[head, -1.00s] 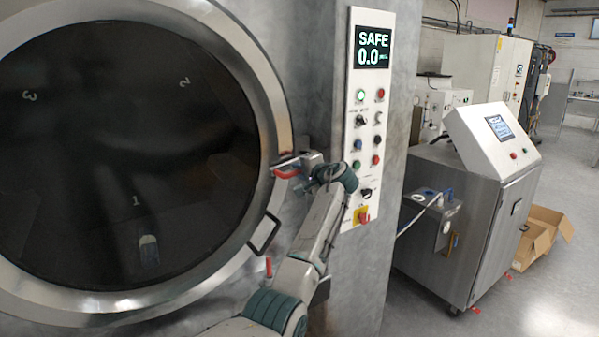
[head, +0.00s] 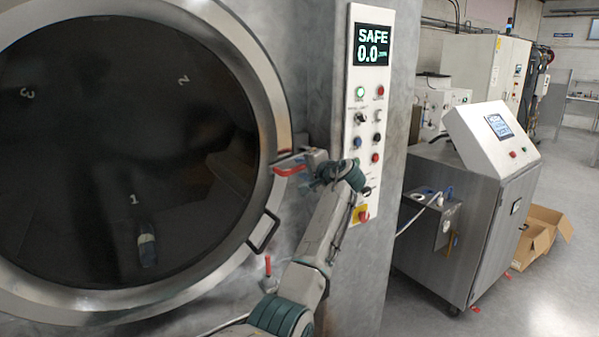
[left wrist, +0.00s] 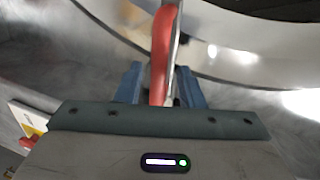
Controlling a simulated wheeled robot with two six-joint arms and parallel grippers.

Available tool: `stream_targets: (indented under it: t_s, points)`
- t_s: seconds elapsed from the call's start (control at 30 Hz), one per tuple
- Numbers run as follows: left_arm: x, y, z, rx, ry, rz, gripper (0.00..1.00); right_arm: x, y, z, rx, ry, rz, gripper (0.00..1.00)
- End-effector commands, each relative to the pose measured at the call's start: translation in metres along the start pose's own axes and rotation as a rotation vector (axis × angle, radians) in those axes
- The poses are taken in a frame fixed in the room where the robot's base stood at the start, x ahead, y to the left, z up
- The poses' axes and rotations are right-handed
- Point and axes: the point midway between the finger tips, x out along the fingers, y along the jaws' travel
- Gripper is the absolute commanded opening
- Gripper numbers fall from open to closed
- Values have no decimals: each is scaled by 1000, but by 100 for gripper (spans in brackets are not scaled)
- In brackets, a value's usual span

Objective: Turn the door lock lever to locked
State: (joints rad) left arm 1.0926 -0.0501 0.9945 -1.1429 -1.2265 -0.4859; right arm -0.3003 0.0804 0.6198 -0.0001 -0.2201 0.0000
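The door lock lever has a red handle (head: 289,170) beside the right rim of the big round door (head: 225,225). It points left in the head view, its end over the rim. My left gripper (head: 306,161) is at the lever's right part. In the left wrist view, the red lever (left wrist: 160,55) runs between the two blue fingers of my left gripper (left wrist: 160,85). Narrow gaps seem to show on both sides of it, so the fingers look open around it. The lever's pivot is hidden behind the gripper. My right gripper is out of view.
A control panel (head: 366,100) with buttons and a screen reading SAFE 0.0 stands just right of the gripper. A dark door handle (head: 263,232) and a smaller red-topped part (head: 268,265) are below. A steel cabinet (head: 470,220) stands farther right.

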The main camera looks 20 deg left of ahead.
Motion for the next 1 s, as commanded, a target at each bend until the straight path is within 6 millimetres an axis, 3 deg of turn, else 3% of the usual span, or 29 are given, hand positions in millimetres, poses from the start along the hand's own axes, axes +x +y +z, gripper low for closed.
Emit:
stream_targets:
  t_s: [0.03, 0.2, 0.4, 1.0]
  points:
    - [-11, 6, 0, -4, 4, 0, 35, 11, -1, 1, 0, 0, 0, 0]
    - [-47, 5, 0, -4, 4, 0, 35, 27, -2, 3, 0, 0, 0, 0]
    - [-74, 2, 0, -2, 2, -1, 35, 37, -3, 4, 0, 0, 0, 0]
    - [-82, 2, 0, 1, 1, 0, 35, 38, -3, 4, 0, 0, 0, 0]
